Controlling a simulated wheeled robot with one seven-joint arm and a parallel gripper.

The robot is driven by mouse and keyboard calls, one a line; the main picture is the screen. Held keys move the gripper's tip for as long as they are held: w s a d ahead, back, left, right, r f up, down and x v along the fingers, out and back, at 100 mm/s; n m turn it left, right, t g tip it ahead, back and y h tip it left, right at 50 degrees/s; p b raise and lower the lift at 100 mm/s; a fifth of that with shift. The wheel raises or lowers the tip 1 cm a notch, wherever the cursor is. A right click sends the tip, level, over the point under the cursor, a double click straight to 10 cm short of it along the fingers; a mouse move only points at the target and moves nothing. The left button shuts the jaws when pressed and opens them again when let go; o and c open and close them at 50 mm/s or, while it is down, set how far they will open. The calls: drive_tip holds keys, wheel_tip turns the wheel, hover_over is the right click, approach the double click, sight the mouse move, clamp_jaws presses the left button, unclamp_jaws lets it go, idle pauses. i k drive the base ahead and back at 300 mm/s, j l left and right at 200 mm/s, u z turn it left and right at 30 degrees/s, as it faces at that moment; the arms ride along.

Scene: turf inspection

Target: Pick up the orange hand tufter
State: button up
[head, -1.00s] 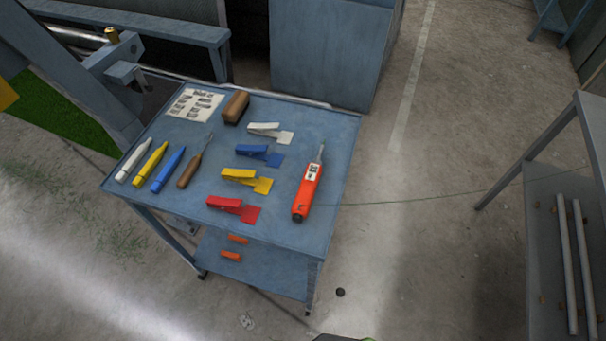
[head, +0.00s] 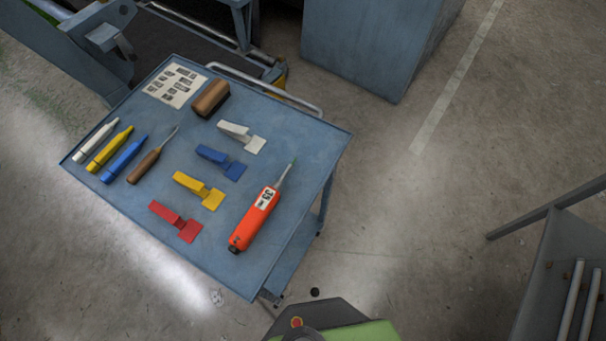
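The orange hand tufter (head: 257,217) lies on the right side of a blue cart top (head: 130,205). It has an orange body with a white label, a dark butt end towards the front edge and a thin metal tip pointing up and right. Nothing touches it. My gripper is not in view.
Red (head: 176,220), yellow (head: 198,189), blue (head: 220,161) and white (head: 240,136) clips lie left of the tufter. Markers (head: 124,157), a wooden-handled tool (head: 147,163), a brown block (head: 211,98) and a printed sheet (head: 175,83) lie farther left. A grey-blue rack (head: 560,250) stands at right.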

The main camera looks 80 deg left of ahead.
sight(252, 221)
drive_tip(key=i+j+z, duration=0.1)
drive_tip(key=z, duration=0.5)
drive_tip(key=j+z, duration=0.25)
drive_tip(key=z, duration=0.35)
drive_tip(key=j+z, duration=0.25)
drive_tip(key=z, duration=0.35)
drive_tip(key=j+z, duration=0.25)
drive_tip(key=z, duration=0.35)
drive_tip(key=j+z, duration=0.2)
drive_tip(key=z, duration=0.35)
drive_tip(key=k+j+z, duration=0.1)
drive_tip(key=z, duration=0.5)
drive_tip(key=k+j+z, duration=0.1)
drive_tip(key=z, duration=0.5)
drive_tip(key=k+z, duration=0.2)
drive_tip(key=z, duration=0.4)
